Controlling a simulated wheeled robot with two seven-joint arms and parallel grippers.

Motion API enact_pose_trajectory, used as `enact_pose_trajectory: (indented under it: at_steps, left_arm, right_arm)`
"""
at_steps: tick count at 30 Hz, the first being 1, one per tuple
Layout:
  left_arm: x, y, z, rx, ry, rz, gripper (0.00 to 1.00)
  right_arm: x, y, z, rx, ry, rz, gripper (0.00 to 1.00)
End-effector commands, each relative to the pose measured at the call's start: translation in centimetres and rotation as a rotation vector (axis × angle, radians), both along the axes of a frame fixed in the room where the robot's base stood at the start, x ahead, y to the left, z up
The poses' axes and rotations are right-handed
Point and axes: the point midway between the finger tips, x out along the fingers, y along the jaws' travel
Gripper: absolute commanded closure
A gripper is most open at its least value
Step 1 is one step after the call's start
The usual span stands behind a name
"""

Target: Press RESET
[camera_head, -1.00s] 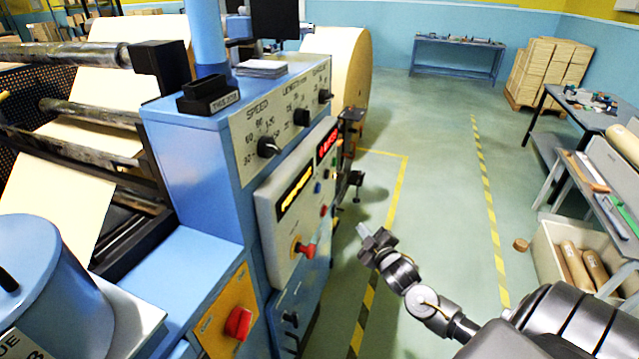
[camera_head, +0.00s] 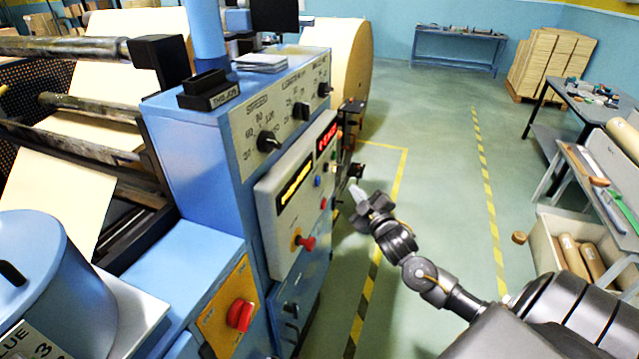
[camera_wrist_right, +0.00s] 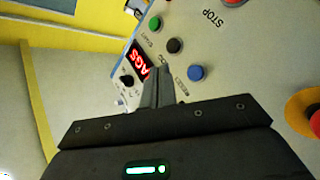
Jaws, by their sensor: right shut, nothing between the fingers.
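The grey control panel (camera_head: 290,215) is on the blue machine's side. In the right wrist view, a blue button (camera_wrist_right: 196,73) has a small label beside it that seems to read RESET. It also shows in the head view (camera_head: 317,181). A dark button (camera_wrist_right: 175,45), a green button (camera_wrist_right: 155,23) and a red STOP button (camera_wrist_right: 232,2) are near it. My right gripper (camera_head: 356,190) is shut and empty, to the right of the panel and apart from it in the head view. Its fingertips (camera_wrist_right: 157,74) show left of the blue button in the wrist view. My left gripper is out of view.
A red display (camera_wrist_right: 139,63) and a black knob (camera_wrist_right: 127,80) show near the fingertips. A red emergency knob on yellow (camera_head: 306,242) sits low on the panel. Another red knob (camera_head: 240,314) is on the lower cabinet. The floor (camera_head: 440,200) to the right is open.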

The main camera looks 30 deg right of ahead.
Motion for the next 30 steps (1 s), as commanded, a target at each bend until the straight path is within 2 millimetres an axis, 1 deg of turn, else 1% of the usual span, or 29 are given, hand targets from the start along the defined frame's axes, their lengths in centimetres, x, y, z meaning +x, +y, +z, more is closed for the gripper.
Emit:
enact_pose_trajectory:
  at_steps: [1,10,15,21,30]
  left_arm:
    - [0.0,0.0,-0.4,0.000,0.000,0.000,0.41]
    - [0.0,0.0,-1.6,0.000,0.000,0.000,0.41]
    - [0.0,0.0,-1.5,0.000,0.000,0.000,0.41]
    - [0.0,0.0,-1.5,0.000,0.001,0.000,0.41]
    - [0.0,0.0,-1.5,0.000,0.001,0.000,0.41]
  right_arm:
    - [0.6,0.4,-0.1,0.001,-0.003,0.000,1.00]
    - [3.9,2.8,-0.1,0.002,-0.002,0.001,1.00]
    - [5.2,3.6,0.0,0.001,-0.001,-0.001,1.00]
    - [5.9,4.1,0.1,0.000,0.000,0.000,1.00]
    - [6.0,4.2,0.0,-0.001,0.001,0.001,1.00]
